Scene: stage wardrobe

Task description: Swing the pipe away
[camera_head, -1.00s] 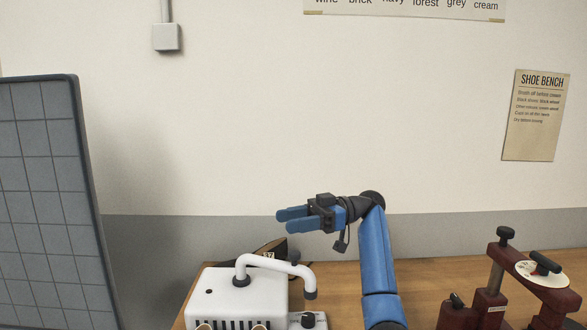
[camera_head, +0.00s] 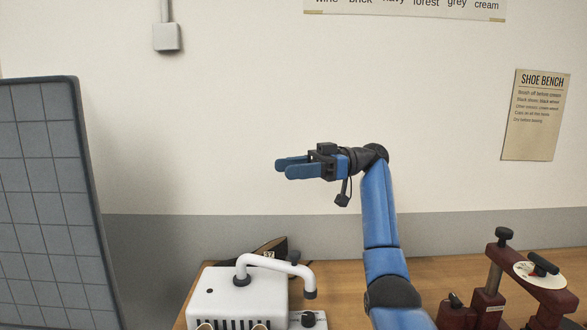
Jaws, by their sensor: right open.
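The white pipe (camera_head: 275,263) rises from the top of a white box-shaped machine (camera_head: 228,296) at the bottom centre. It bends over to the right and ends in a dark tip pointing down beyond the box's right edge. My right gripper (camera_head: 282,168) is above the pipe, clear of it, with its blue fingers pointing left. The fingers are apart with nothing between them. My left gripper is not in view.
A dark shoe (camera_head: 266,250) with a 37 tag is behind the machine. A dark red clamp-like device (camera_head: 492,281) stands at right on the wooden table (camera_head: 415,262). A grey gridded panel (camera_head: 42,190) stands at left.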

